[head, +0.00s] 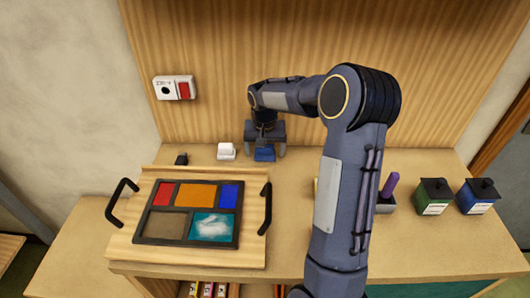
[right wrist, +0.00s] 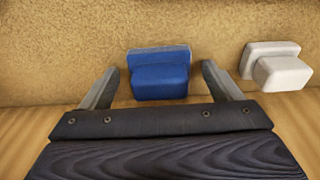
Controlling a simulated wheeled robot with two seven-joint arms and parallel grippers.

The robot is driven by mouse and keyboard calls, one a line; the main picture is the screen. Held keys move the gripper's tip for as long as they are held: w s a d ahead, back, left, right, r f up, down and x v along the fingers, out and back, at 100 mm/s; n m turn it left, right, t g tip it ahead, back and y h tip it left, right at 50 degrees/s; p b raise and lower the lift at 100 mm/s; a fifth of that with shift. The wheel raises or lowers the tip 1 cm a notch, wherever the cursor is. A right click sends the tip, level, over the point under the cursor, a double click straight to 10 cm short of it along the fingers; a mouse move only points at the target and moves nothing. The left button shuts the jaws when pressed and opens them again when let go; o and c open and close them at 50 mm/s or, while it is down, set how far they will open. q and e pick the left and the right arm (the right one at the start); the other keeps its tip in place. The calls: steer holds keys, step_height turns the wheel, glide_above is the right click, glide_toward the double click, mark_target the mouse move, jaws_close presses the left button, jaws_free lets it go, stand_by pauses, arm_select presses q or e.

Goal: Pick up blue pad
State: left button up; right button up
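The blue pad (head: 264,153) lies at the back of the worktop, near the wooden back wall. In the right wrist view the blue pad (right wrist: 159,73) shows as a block with a raised front part. My right gripper (head: 265,150) is over it, pointing down. In the right wrist view the fingers of my right gripper (right wrist: 158,82) are apart, one on each side of the pad, with a visible gap on both sides. My left gripper is in neither view.
A white pad (head: 226,151) sits left of the blue one, and a small black item (head: 181,159) is further left. A wooden board with black handles (head: 187,260) carries the leaded panel (head: 190,212). Green (head: 433,197) and blue (head: 477,197) containers stand at the right.

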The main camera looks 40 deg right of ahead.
steer(key=c, duration=1)
steer(key=shift+r, duration=0.15)
steer(key=shift+r, duration=0.25)
step_height(320, 180, up, 2)
steer(key=s+a+r+b, duration=0.2)
steer(key=s+a+r, duration=0.7)
steer(key=a+r, duration=0.1)
steer(key=shift+s+a+r, duration=0.15)
steer(key=shift+s+a, duration=0.05)
steer(key=shift+s, duration=0.05)
